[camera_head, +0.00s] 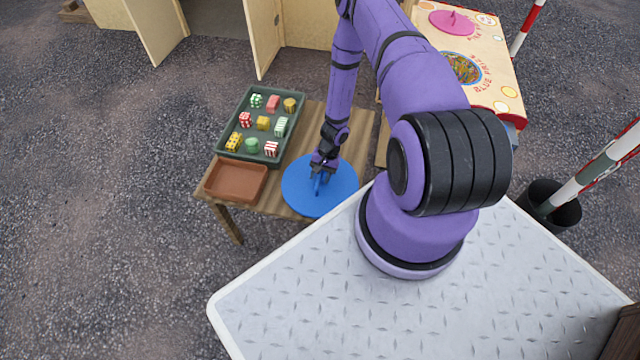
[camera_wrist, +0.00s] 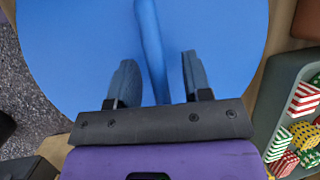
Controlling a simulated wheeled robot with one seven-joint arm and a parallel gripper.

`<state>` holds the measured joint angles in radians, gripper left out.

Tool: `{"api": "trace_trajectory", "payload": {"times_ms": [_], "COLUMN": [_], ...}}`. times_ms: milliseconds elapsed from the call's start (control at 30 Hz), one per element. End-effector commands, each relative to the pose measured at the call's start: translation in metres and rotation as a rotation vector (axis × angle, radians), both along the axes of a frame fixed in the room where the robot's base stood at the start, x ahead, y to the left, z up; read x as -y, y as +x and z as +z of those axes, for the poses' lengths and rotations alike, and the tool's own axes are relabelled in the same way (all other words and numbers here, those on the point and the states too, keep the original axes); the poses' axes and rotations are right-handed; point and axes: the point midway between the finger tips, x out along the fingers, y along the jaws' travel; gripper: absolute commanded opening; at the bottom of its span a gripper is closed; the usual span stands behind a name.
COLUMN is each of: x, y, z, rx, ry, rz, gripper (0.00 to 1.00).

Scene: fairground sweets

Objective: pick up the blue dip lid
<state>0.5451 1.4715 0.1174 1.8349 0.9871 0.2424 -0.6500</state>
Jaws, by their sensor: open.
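The blue dip lid (camera_head: 337,199) is a round flat disc lying on the wooden table. It has a raised blue handle, which stands up near its middle. My gripper (camera_head: 319,188) is over the lid, pointing down. In the wrist view the lid (camera_wrist: 70,50) fills most of the picture and its handle (camera_wrist: 150,40) runs between the two fingers. My gripper (camera_wrist: 156,80) is open, with a finger on each side of the handle and gaps showing on both sides. Whether the fingertips touch the lid cannot be told.
A green tray (camera_head: 222,150) of striped and dotted sweets and an empty brown tray (camera_head: 236,182) stand on the wooden table (camera_head: 355,125), left of the lid. A printed board (camera_head: 490,60) with a pink lid (camera_head: 453,22) is at the upper right. A black bin (camera_head: 553,206) stands at right.

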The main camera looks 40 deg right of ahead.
Motion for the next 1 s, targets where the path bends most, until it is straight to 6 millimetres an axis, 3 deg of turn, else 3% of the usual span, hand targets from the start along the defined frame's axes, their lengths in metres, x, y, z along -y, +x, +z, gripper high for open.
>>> {"api": "trace_trajectory", "payload": {"times_ms": [33, 233, 667, 1000], "x": [0.000, 0.000, 0.000, 0.001], "y": [0.000, 0.000, 0.000, 0.001], "z": [0.000, 0.000, 0.002, 0.032], "rx": [0.000, 0.000, 0.000, 0.002], "ry": [0.000, 0.000, 0.000, 0.001], "rz": [0.000, 0.000, 0.001, 0.001], "gripper": [0.45, 0.00, 0.00, 0.00]}}
